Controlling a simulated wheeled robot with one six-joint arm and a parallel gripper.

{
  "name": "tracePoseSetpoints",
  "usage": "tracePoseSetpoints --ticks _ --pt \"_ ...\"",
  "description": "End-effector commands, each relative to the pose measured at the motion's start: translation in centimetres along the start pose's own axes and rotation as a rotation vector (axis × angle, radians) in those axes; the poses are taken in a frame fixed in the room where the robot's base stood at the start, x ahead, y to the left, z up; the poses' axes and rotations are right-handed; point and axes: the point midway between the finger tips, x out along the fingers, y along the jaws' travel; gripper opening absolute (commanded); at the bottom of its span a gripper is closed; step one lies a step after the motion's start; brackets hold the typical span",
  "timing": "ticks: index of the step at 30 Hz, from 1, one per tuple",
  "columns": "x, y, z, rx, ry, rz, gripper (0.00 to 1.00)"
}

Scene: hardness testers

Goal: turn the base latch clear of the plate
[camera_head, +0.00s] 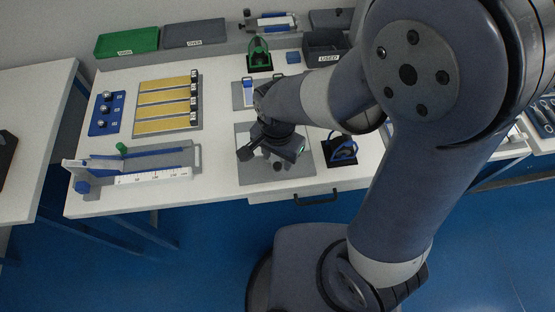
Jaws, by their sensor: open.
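My gripper (268,154) is open and hangs over a grey plate (302,177) near the front edge of the white table. Small dark parts (277,167) show just below the gripper on the plate. I cannot tell whether one of them is the base latch, or whether the fingers touch anything. My wrist and gripper hide the middle of the plate.
A black stand with a blue loop (343,148) is close on the right. On the left are a ruler fixture (152,178), yellow strips on a board (167,103) and a blue knob block (106,113). A green device (259,53) and dark bin (325,46) stand behind.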

Motion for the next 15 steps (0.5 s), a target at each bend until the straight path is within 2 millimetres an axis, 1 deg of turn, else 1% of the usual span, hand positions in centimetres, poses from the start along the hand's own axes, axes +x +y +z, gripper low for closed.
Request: tracePoseSetpoints --ticks 1,6,10,15 --pt "0.8 0.1 0.0 0.000 -0.002 0.004 0.43" --pt "2.2 0.0 0.0 0.000 -0.001 0.001 0.43" --pt "2.6 0.0 0.0 0.000 0.000 0.000 0.43" --pt "2.7 0.0 0.0 0.000 0.000 -0.001 0.43"
